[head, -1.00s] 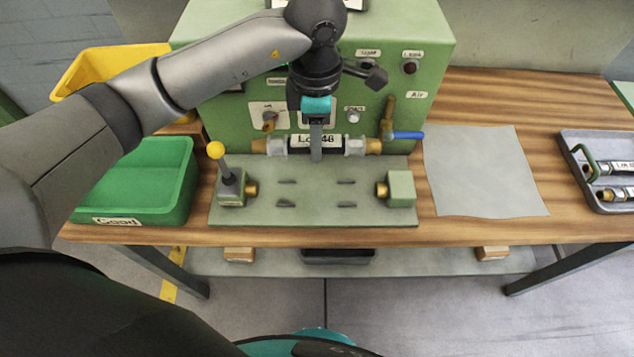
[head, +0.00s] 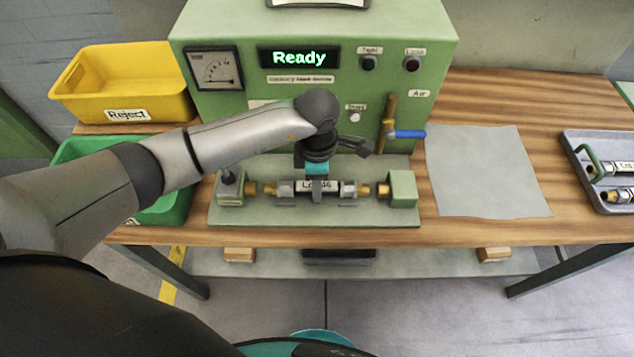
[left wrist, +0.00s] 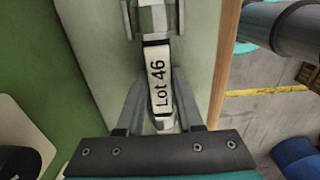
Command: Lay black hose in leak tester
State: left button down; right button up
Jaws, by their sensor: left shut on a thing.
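The black hose (head: 302,187) has a white "Lot 46" label, silver collars and brass ends. It lies level over the green fixture plate of the leak tester (head: 240,214), lined up between the left end block (head: 231,190) and the right end block (head: 402,188). My left gripper (head: 316,192) is shut on the hose at its middle. The left wrist view shows the labelled hose (left wrist: 159,80) between the fingers (left wrist: 158,100). Whether the hose touches its supports is hard to tell. My arm hides part of the left block's lever. My right gripper is out of view.
The tester's display (head: 299,57) reads "Ready". A blue-handled air valve (head: 408,134) is at its right. A yellow Reject bin (head: 125,95) and a green bin (head: 177,207) stand left. A grey mat (head: 488,172) lies right, bare. A tray (head: 610,205) with more hoses is far right.

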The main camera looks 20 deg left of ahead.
pick_arm(q)
jog(key=shift+f, duration=0.15)
jog(key=c, duration=0.5)
grip_release()
jog(key=shift+c, duration=0.2)
jog(key=shift+r, duration=0.2)
jog(key=shift+r, duration=0.35)
notch_tip(320, 180, up, 11)
jog(key=shift+r, duration=0.2)
